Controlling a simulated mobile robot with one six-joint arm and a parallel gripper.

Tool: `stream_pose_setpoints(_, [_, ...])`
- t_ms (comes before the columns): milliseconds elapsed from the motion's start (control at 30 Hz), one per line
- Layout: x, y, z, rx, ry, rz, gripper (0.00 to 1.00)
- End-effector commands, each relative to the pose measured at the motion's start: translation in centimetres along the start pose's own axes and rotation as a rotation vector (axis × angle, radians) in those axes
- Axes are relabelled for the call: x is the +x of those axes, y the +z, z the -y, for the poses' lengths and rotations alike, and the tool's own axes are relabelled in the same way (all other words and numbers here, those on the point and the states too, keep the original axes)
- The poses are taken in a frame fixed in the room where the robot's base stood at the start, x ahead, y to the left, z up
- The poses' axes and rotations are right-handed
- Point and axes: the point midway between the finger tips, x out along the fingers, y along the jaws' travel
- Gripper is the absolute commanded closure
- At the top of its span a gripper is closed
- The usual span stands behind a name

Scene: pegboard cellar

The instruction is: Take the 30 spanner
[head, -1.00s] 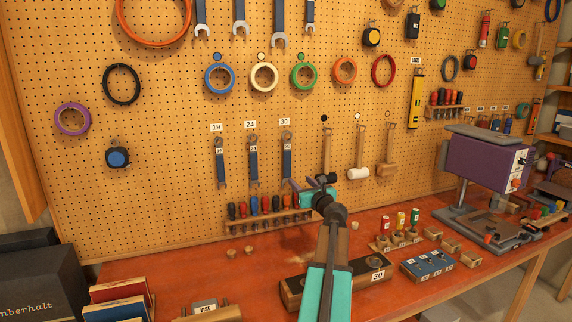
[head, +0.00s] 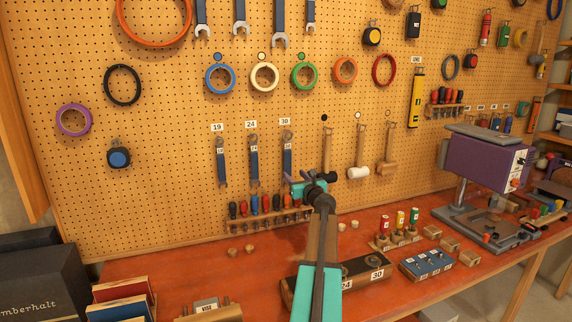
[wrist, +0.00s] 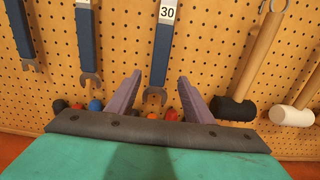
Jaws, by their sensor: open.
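The 30 spanner (head: 287,154) hangs on the pegboard under its "30" label, a blue handle with a grey open jaw at its lower end. It also shows in the wrist view (wrist: 160,58), upright, with its lower jaw between my two fingers in the picture. My gripper (wrist: 158,92) is open and empty, its two purple fingers apart on either side of the spanner's lower end. In the head view my gripper (head: 298,187) is at the spanner's lower end, partly hidden by my wrist. I cannot tell how far the fingers are from the board.
The 24 spanner (head: 254,160) and 19 spanner (head: 221,161) hang to the left. A black-headed mallet (head: 326,150) hangs close on the right. A rack of screwdrivers (head: 265,207) is just below. A labelled wooden block (head: 364,281) lies on the red bench.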

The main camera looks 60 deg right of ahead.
Motion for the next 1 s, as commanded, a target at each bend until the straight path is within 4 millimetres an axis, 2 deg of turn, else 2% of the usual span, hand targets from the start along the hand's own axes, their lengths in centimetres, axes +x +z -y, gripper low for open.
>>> stream_pose_setpoints(267, [0.7, 0.1, 0.0, 0.001, 0.000, 0.000, 0.53])
stream_pose_setpoints(700, [4.6, 0.0, -0.1, 0.001, -0.001, 0.000, 0.53])
stream_pose_setpoints(1000, [5.2, -0.1, -0.2, 0.000, -0.001, 0.000, 0.53])
